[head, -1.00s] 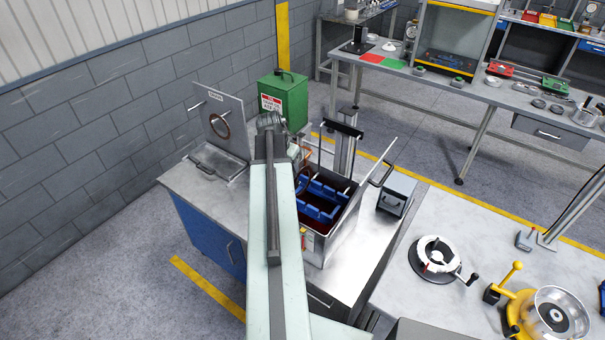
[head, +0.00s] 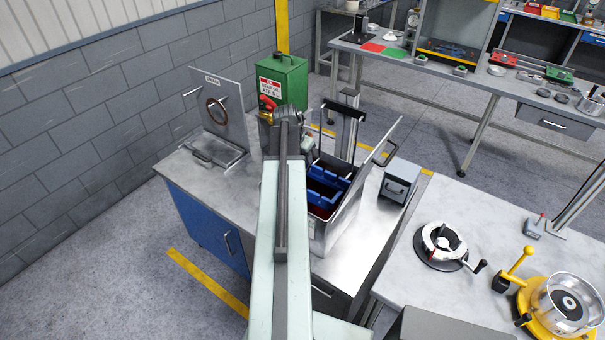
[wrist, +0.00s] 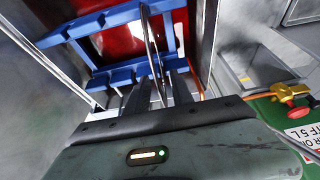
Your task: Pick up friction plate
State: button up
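A thin, ring-like plate (wrist: 150,38), probably the friction plate, stands nearly edge-on in the wrist view. It crosses the near bar of the blue rack (wrist: 121,76). My gripper (wrist: 160,90) has one dark finger on each side of it, and its lower end reaches in toward the palm. I cannot tell whether the fingers touch it. In the head view, my arm hides the gripper and this plate. The blue rack (head: 326,188) shows inside the open metal tank (head: 341,228). Another brown ring (head: 208,113) hangs at the upright board on the left.
The tank's walls and raised handle stand close around the rack. A green box (head: 283,82) and a red-and-yellow valve (head: 268,103) stand behind. A small grey box (head: 399,182) is right of the tank. The bench's front left is clear.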

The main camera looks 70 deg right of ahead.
grip_shut()
dwell(1.4)
